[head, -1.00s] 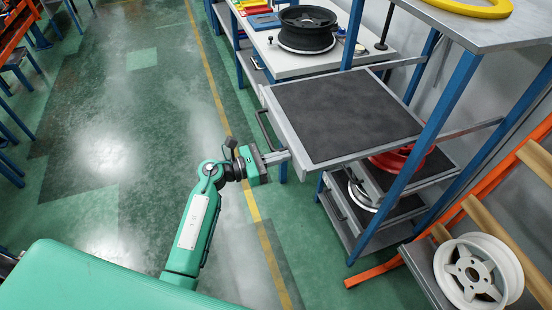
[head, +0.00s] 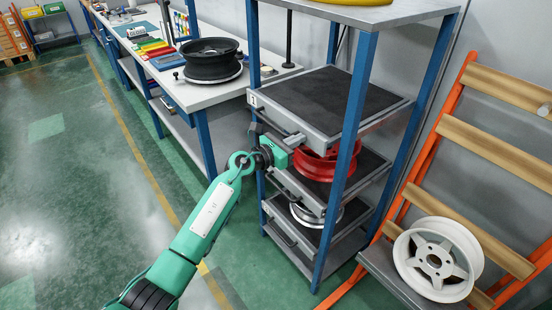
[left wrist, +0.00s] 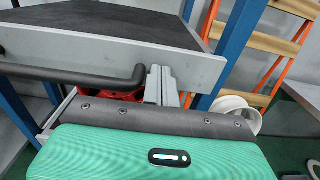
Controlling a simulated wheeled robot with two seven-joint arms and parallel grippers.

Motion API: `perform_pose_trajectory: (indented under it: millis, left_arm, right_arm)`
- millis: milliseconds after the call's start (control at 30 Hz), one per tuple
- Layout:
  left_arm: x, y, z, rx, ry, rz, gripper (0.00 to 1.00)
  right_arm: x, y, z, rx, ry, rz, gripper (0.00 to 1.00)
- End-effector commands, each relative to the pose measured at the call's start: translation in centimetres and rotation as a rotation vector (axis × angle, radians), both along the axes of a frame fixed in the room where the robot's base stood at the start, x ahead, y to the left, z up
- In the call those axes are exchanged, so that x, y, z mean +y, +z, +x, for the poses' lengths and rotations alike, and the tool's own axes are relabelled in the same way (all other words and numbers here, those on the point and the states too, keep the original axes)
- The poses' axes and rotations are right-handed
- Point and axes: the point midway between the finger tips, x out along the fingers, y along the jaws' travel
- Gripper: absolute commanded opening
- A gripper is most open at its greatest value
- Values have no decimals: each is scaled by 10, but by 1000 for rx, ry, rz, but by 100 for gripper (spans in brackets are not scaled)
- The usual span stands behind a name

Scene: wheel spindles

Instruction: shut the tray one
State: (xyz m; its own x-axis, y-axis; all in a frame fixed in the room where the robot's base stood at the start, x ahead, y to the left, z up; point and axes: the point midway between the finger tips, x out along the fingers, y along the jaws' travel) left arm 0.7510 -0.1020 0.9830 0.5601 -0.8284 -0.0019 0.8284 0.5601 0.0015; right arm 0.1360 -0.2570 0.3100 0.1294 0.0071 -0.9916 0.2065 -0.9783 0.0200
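Tray one (head: 330,97), a grey tray with a dark mat and a label "1" at its front corner, lies in the top tray slot of the blue rack. Its front is close to the rack's front posts; I cannot tell whether it is fully in. My left gripper (head: 294,140) is at the tray's front face. In the left wrist view its fingers (left wrist: 160,84) are together, empty, against or very near the grey front (left wrist: 195,68), beside the end of the black handle (left wrist: 75,76). My right gripper is not in view.
Below are a tray with a red wheel (head: 318,163) and one with a silver rim (head: 312,212). A workbench (head: 212,92) with a black wheel (head: 208,60) stands left. An orange stand with a white wheel (head: 437,260) is right. The green floor at left is clear.

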Motion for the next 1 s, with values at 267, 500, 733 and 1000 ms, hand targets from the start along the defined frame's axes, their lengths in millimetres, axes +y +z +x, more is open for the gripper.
perform_pose_trajectory:
  millis: [267,500,733,1000]
  left_arm:
    - [-30,-2,20,1,0,-1,0]
    - [-37,1,25,-1,0,-2,0]
    - [-38,3,25,-3,0,-4,0]
    - [-30,4,27,-5,1,-5,0]
  right_arm:
    - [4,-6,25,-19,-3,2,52]
    - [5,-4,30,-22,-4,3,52]
    - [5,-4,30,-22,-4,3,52]
    - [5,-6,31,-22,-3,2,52]
